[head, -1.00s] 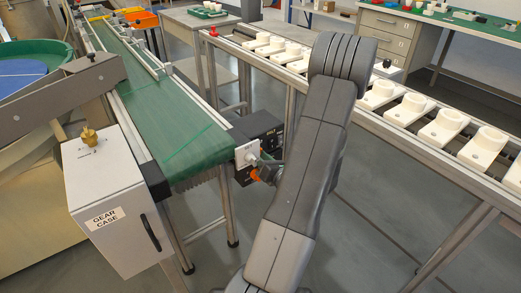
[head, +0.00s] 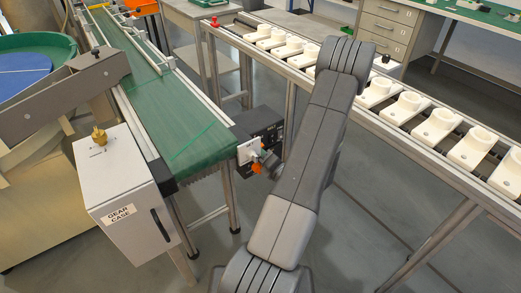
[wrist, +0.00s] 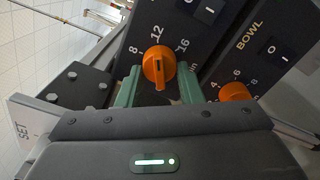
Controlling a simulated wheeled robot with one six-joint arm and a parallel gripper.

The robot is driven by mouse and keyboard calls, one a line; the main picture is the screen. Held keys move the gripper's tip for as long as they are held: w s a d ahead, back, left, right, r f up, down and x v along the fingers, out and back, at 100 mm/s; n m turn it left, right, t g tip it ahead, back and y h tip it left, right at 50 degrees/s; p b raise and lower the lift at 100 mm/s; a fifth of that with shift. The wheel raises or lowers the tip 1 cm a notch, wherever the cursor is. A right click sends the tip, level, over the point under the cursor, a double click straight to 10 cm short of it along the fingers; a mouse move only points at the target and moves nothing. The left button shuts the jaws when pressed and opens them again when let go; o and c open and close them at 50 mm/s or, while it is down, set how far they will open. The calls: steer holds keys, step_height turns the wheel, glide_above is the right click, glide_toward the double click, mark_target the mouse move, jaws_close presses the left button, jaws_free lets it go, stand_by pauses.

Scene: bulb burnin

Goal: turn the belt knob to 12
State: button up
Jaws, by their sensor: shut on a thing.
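In the wrist view, an orange knob (wrist: 159,66) sits on a dark panel among the numbers 8, 12 and 16. Its dark mark points up, close to the 12. My gripper (wrist: 160,88) has one green finger on each side of this knob and is shut on it. The knob's own name label is not in view. A second orange knob (wrist: 236,92), under the word BOWL with 4 and 6 by it, is to the right, clear of the fingers. In the head view, the dark control box (head: 262,125) stands at the belt's near end; my arm hides most of the gripper.
The green conveyor belt (head: 190,125) runs away at left. The gear case (head: 125,200) stands at its near left. At right, a rail table (head: 335,95) carries several white holders. In the wrist view, switches (wrist: 208,10) sit above the knobs, and a plate marked SET (wrist: 22,125) is at left.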

stand_by(0.3)
steer(key=o, duration=1)
